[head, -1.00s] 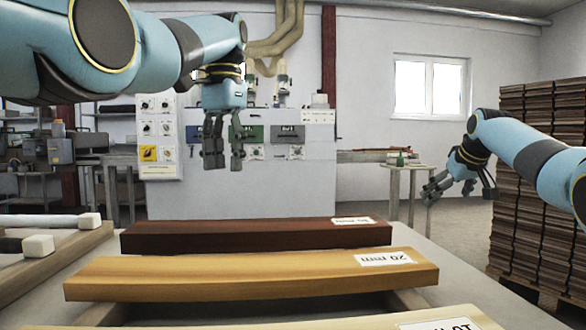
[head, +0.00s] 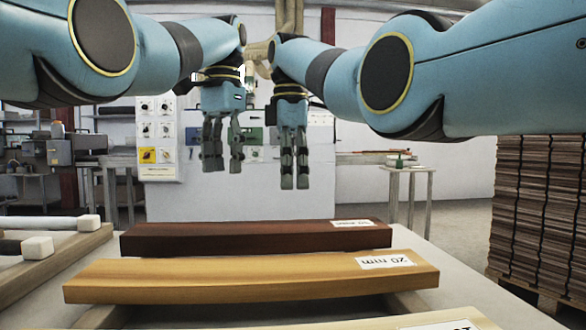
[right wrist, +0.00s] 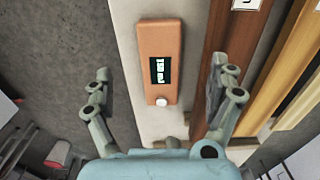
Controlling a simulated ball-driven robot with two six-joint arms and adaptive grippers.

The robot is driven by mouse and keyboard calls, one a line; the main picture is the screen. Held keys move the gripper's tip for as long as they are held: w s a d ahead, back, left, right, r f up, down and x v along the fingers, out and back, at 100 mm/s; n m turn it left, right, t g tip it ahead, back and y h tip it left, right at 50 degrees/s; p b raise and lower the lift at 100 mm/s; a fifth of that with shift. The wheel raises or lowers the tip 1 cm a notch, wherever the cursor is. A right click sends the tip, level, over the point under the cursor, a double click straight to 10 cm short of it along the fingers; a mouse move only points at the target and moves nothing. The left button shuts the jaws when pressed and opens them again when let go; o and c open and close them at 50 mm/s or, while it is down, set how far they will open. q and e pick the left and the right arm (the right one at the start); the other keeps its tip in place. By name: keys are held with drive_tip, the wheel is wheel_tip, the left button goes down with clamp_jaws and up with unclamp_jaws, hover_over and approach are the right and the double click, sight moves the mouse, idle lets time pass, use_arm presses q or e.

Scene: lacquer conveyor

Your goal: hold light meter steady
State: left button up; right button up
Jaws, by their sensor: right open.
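The light meter (right wrist: 160,45) shows in the right wrist view as an orange, oblong device with a dark lit display and a white round knob at its near end. It lies on a pale surface (right wrist: 122,22) beside the dark red board. I cannot make it out in the head view. My right gripper (head: 294,182) points down beyond the dark board; in its wrist view the open fingers (right wrist: 159,88) stand either side of the meter's line, apart from it and empty. My left gripper (head: 224,165) hangs down to its left, fingers parted, nothing visible between them.
A dark red board (head: 255,237) and a yellow board (head: 230,278) with labels lie across the table (head: 455,285). White-ended rollers (head: 38,246) are at the left. A control cabinet (head: 260,195) stands behind, stacked planks (head: 540,210) at right.

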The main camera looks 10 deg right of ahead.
wheel_tip(320, 180, down, 10)
drive_tip(key=shift+r, duration=0.15)
idle(0.3)
drive_tip(key=c, duration=1.3)
use_arm(q)
clamp_jaws()
use_arm(e)
drive_tip(key=shift+c, duration=0.6)
